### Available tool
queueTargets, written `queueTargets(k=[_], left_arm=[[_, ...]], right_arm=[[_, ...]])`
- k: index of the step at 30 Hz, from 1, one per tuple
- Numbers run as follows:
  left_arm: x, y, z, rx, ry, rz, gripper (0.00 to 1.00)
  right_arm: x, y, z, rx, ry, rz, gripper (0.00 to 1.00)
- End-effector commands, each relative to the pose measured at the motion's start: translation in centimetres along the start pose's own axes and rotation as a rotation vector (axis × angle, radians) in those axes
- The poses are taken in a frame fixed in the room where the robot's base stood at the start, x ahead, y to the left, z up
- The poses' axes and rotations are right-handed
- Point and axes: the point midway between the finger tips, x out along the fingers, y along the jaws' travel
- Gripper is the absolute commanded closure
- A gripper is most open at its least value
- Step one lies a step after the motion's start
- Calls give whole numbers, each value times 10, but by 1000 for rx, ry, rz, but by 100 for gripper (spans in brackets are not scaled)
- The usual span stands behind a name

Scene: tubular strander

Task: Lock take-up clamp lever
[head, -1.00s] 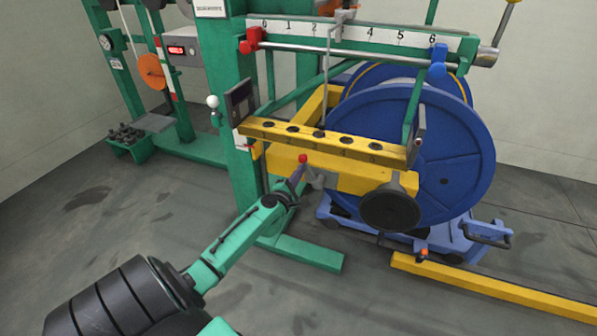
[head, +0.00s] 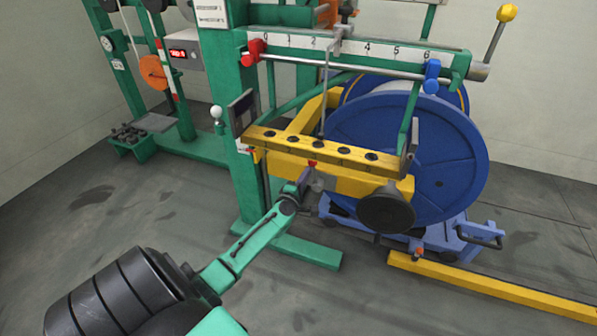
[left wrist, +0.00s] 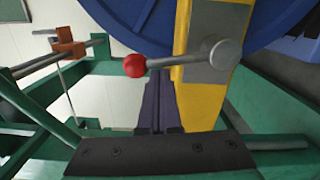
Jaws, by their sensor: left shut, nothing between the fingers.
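The clamp lever has a red ball knob (head: 312,163) on a short rod and a grey hub (head: 317,184), at the yellow beam of the take-up stand. In the left wrist view the knob (left wrist: 135,65) is left of the hub (left wrist: 219,52), with the rod nearly level between them. My left gripper (head: 302,181) is shut and empty, close beside the lever on its left in the head view. In the left wrist view its dark fingers (left wrist: 160,88) end just below the rod; I cannot tell if they touch it. My right gripper is not in view.
The yellow beam with several holes (head: 325,146) lies above the lever. A black round handwheel (head: 385,209) is to the right, before the large blue reel (head: 445,160). The green post (head: 243,180) stands left of it. Bare floor (head: 130,215) lies at the left.

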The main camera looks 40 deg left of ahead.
Motion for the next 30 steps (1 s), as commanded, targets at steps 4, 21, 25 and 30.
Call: queueTargets(k=[4, 21, 25, 30], left_arm=[[1, 6, 11, 106, -2, -7, 100], [2, 1, 47, 550, -1, -28, 100], [2, -2, 52, 622, -1, -32, 100], [3, -4, 56, 679, 0, -34, 100]], right_arm=[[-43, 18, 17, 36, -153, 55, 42], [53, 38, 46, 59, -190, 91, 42], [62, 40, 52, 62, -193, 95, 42], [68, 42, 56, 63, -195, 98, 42]])
